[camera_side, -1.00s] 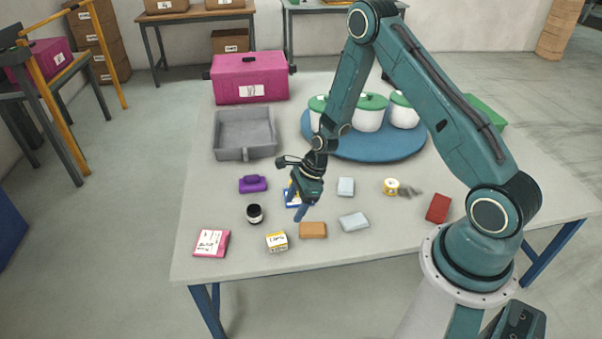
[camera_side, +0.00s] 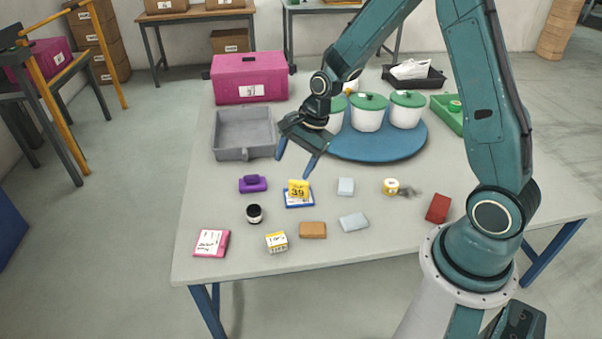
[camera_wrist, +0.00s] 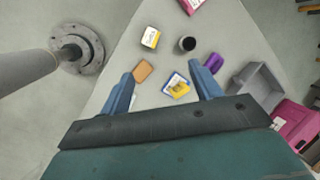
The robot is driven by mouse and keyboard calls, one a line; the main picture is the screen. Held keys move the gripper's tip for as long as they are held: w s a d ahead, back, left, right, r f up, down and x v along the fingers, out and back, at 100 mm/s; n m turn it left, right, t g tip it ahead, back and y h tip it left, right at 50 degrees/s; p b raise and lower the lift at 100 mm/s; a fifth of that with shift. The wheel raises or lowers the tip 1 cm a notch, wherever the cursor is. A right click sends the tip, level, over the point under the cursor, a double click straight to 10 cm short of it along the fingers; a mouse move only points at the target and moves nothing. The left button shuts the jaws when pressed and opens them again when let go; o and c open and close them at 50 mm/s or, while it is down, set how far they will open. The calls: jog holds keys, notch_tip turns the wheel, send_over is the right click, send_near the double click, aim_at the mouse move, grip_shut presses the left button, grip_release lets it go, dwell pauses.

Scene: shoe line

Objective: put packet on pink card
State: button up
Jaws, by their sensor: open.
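The pink card (camera_side: 211,242), with a white written label on top, lies at the table's front left corner; a part of it shows at the top of the wrist view (camera_wrist: 190,5). No single thing is clearly the packet. A yellow piece marked 39 (camera_side: 298,188) rests at a blue-and-white card (camera_side: 299,202) mid-table. A small yellow-and-white box (camera_side: 276,242) stands right of the pink card. My gripper (camera_side: 295,165) is open and empty, above and behind the yellow piece.
A dark jar (camera_side: 254,214), a purple item (camera_side: 252,184), a brown block (camera_side: 312,230) and a red block (camera_side: 438,208) lie around. A grey tray (camera_side: 245,153) and lidded white pots on a blue round mat (camera_side: 375,150) stand behind. Bare table surrounds the pink card.

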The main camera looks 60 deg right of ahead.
jog(key=s+a+r+n+t+h, duration=0.1)
jog(key=s+r+n, duration=0.35)
jog(key=r, duration=0.25)
jog(key=s+a+r+n, duration=0.2)
jog(key=s+r+n, duration=0.25)
jog(key=r, duration=0.35)
jog(key=s+r+n, duration=0.3)
jog(key=s+n, duration=0.1)
jog(key=s, duration=0.3)
jog(key=s+r+n+t+h, duration=0.1)
jog(key=s+r+n, duration=0.2)
jog(key=s, duration=0.5)
jog(key=shift+a+n+t, duration=0.25)
jog(key=shift+n+t, duration=0.05)
jog(key=shift+n, duration=0.3)
jog(key=o, duration=0.3)
jog(key=shift+w, duration=0.1)
